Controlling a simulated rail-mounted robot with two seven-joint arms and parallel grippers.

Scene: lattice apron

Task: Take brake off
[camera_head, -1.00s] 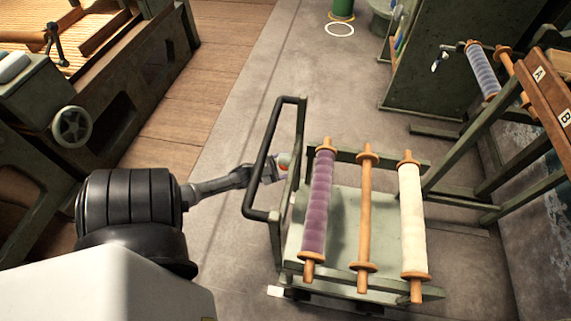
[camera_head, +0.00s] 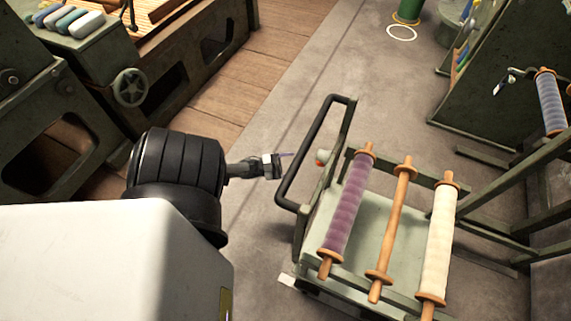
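A green wheeled cart (camera_head: 375,235) stands right of centre with a black push handle (camera_head: 318,142) on its left side. A small white tab (camera_head: 287,281) shows at the cart's front left corner. My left gripper (camera_head: 283,164) is left of the handle, apart from the knob and seemingly holding nothing. It is small in the picture and its finger gap is unclear. My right gripper is not in view.
The cart carries a purple roll (camera_head: 347,205), a bare wooden roller (camera_head: 391,220) and a cream roll (camera_head: 439,235). A green loom-like machine with a handwheel (camera_head: 130,87) is at upper left. A rack (camera_head: 490,200) stands close on the right. Grey floor (camera_head: 290,90) is clear behind the cart.

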